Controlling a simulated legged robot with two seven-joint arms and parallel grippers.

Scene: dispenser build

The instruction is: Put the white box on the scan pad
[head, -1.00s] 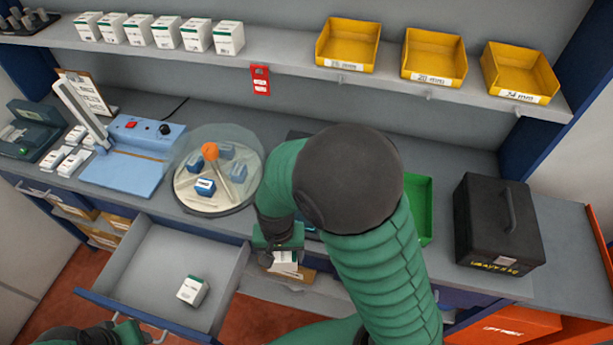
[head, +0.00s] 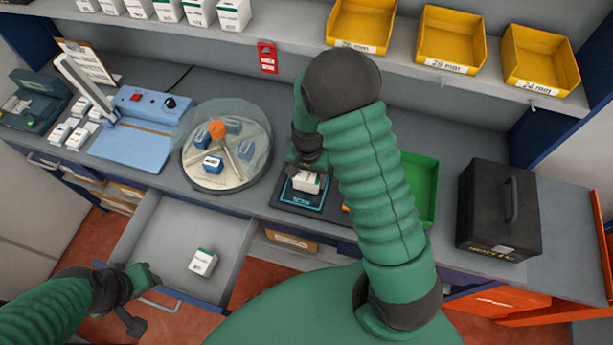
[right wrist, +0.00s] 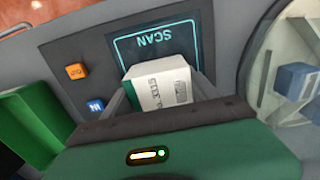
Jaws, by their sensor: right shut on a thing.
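My right gripper (head: 307,168) is shut on a white box (head: 307,182) with a green end. The box is over the dark scan pad (head: 287,197), inside or near its glowing cyan outline. In the right wrist view, the box (right wrist: 158,82) sits between the fingers of my right gripper (right wrist: 160,100) and covers part of the pad marked SCAN (right wrist: 155,42). I cannot tell whether it touches the pad. My left gripper (head: 142,290) is by the handle of the open drawer; its fingers are unclear. Another white box (head: 203,262) lies in that drawer.
A round clear-covered carousel (head: 226,145) stands left of the pad. A green bin (head: 420,190) is to its right, partly behind my arm, with a black case (head: 498,210) farther right. Orange and blue buttons (right wrist: 76,71) lie beside the pad. The open drawer (head: 165,225) juts out in front.

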